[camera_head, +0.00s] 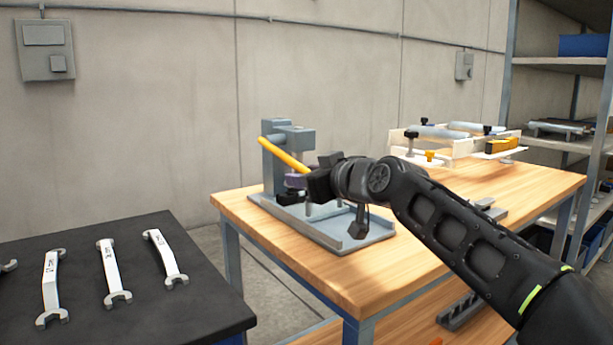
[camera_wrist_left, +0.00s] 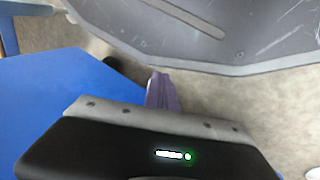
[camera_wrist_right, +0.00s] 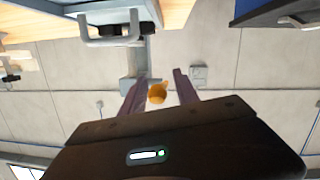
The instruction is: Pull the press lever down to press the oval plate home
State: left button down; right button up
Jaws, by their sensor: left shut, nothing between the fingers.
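The grey-blue press (camera_head: 274,160) stands on its base plate (camera_head: 350,228) on the wooden workbench. Its yellow lever (camera_head: 279,151) slants down to the right, toward my right gripper (camera_head: 296,182). In the right wrist view the lever's rounded end (camera_wrist_right: 157,93) shows between the spread purple fingers of my right gripper (camera_wrist_right: 160,78), with gaps on both sides. I cannot tell how deep it sits. The oval plate cannot be made out; my right gripper and arm cover part of the press. My left gripper (camera_wrist_left: 162,92) is shut and empty, over the floor beside a blue surface.
A black table (camera_head: 130,285) with several wrenches (camera_head: 112,270) stands at the left. A white fixture with grey cylinders (camera_head: 438,146) sits at the back of the workbench (camera_head: 300,258). Shelves (camera_head: 560,62) stand at the right. The bench's front left corner is clear.

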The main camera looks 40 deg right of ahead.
jog(key=shift+s+r, duration=0.1)
jog(key=p+v, duration=0.1)
jog(key=v, duration=0.6)
jog(key=shift+s, duration=0.35)
dwell(0.4)
